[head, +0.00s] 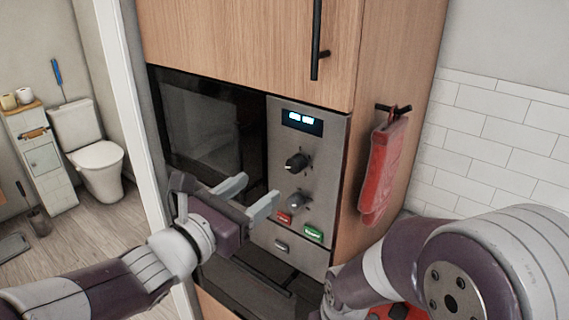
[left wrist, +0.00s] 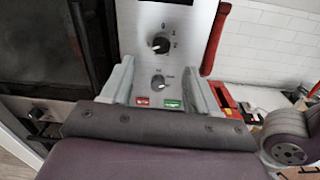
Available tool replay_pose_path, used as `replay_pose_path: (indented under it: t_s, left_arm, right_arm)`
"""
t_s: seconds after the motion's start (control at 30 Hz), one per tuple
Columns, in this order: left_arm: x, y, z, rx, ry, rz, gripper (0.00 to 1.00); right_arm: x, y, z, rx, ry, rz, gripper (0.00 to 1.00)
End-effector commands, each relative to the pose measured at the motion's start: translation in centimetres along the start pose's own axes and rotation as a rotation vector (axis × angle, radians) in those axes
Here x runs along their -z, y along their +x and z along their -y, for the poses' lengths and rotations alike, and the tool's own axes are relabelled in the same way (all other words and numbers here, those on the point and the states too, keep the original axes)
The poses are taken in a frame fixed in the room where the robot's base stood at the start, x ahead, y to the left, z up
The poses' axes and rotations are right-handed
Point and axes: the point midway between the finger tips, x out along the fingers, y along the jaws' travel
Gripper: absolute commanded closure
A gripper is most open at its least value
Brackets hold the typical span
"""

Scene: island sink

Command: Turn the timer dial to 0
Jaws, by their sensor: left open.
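The microwave's metal control panel (head: 318,130) has a black upper dial (head: 296,162) and a grey lower dial (head: 298,199). The upper dial also shows in the left wrist view (left wrist: 159,44), with small printed numbers around it. The grey dial (left wrist: 158,82) appears below it, between my fingers in the picture. I cannot read which one is the timer. My left gripper (head: 250,196) is open and empty, in front of the panel's lower left part. Its two fingers point toward the panel. My right arm (head: 430,265) shows at the lower right, but its gripper is out of view.
A red button (head: 284,217) and a green button (head: 314,234) sit below the dials. The lit display (head: 302,120) is above. A red towel (head: 381,170) hangs from a hook on the cabinet's right side. A black cabinet handle (head: 316,40) juts out above.

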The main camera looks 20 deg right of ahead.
Motion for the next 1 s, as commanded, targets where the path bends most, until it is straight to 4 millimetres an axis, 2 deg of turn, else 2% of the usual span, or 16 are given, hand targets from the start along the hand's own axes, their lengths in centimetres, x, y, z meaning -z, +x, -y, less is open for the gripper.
replay_pose_path:
  t_s: [0.03, 0.1, 0.3, 0.5, 0.73, 0.77, 0.9, 0.93, 1.0]
  left_arm:
    - [-0.5, 1.4, 0.1, 0.004, -0.004, -0.006, 0.4]
    - [-0.6, 3.4, 0.0, 0.004, -0.004, -0.006, 0.4]
    - [-0.4, 7.4, 0.0, 0.0, -0.004, -0.005, 0.4]
    - [0.0, 8.8, 0.0, -0.002, -0.004, -0.003, 0.4]
    - [0.1, 8.9, 0.0, -0.002, -0.004, -0.003, 0.4]
    - [0.1, 8.8, 0.0, -0.002, -0.004, -0.003, 0.47]
    - [0.1, 8.8, 0.0, -0.002, -0.004, -0.003, 0.92]
    - [0.1, 8.8, 0.0, -0.002, -0.004, -0.003, 0.96]
    - [0.1, 8.8, 0.0, -0.002, -0.004, -0.003, 0.96]
  right_arm:
    - [0.2, -1.4, 0.0, 0.0, 0.0, -0.001, 1.0]
    - [0.3, -2.3, 0.0, 0.0, 0.0, -0.001, 1.0]
    - [0.5, -4.1, 0.0, 0.0, 0.0, -0.001, 1.0]
    - [0.6, -4.5, 0.0, 0.0, 0.0, 0.0, 1.0]
    - [0.5, -4.4, 0.0, 0.0, 0.0, 0.0, 1.0]
    - [0.5, -4.4, 0.0, 0.0, 0.0, 0.0, 1.0]
    - [0.5, -4.4, 0.0, 0.0, 0.0, -0.001, 1.0]
    - [0.5, -4.4, 0.0, 0.0, 0.0, -0.001, 1.0]
    - [0.5, -4.4, 0.0, 0.0, 0.0, -0.001, 1.0]
